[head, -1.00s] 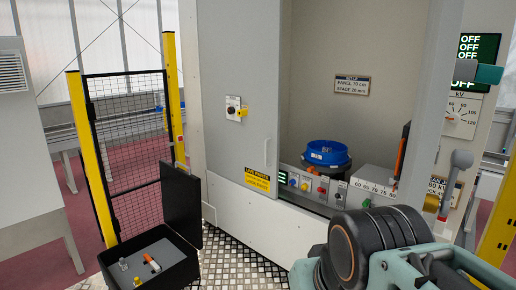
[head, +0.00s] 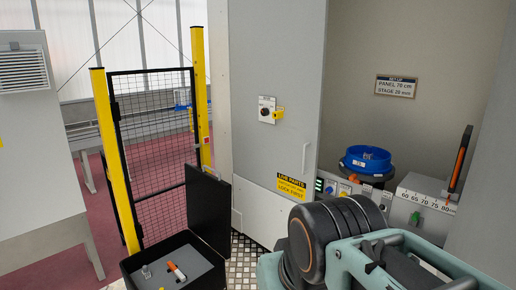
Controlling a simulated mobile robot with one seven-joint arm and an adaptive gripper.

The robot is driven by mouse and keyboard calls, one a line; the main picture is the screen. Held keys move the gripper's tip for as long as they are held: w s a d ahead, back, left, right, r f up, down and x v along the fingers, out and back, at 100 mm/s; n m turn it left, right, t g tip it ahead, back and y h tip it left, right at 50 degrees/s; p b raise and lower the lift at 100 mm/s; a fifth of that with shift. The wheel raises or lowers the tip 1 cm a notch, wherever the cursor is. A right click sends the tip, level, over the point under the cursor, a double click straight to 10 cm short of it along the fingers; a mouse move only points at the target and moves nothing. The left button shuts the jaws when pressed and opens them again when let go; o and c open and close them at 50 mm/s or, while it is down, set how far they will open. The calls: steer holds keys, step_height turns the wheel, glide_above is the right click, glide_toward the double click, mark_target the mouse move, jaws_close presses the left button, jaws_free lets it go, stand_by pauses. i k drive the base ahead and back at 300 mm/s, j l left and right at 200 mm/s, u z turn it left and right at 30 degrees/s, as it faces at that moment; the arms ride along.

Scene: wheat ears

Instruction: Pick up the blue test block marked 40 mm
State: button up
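I cannot make out a blue test block marked 40 mm. An open black case (head: 133,264) with a grey insert stands on the floor at the lower left. It holds a white and orange piece (head: 176,271) and a small grey piece (head: 146,271); any markings are too small to read. A round blue tray (head: 367,160) sits inside the open cabinet, with something small and greyish in it. My arm crosses the lower right; its gripper fingers do not show.
The grey sliding door (head: 275,85) covers the cabinet's left part. A row of buttons and a numbered scale (head: 425,203) run along the opening's lower edge. A yellow-posted mesh gate (head: 152,140) stands at left. A grey cabinet (head: 40,150) stands at far left.

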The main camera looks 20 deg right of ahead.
mark_target(368, 155)
steer(key=i+j+z, duration=0.1)
steer(key=i+z, duration=0.2)
steer(key=i, duration=0.15)
steer(key=i+j+z, duration=0.3)
steer(key=i, duration=0.15)
steer(key=i+l+z, duration=0.1)
steer(key=i+z, duration=0.8)
steer(key=i+l+z, duration=0.15)
steer(key=i, duration=0.35)
steer(key=i+z, duration=0.1)
steer(key=i, duration=0.4)
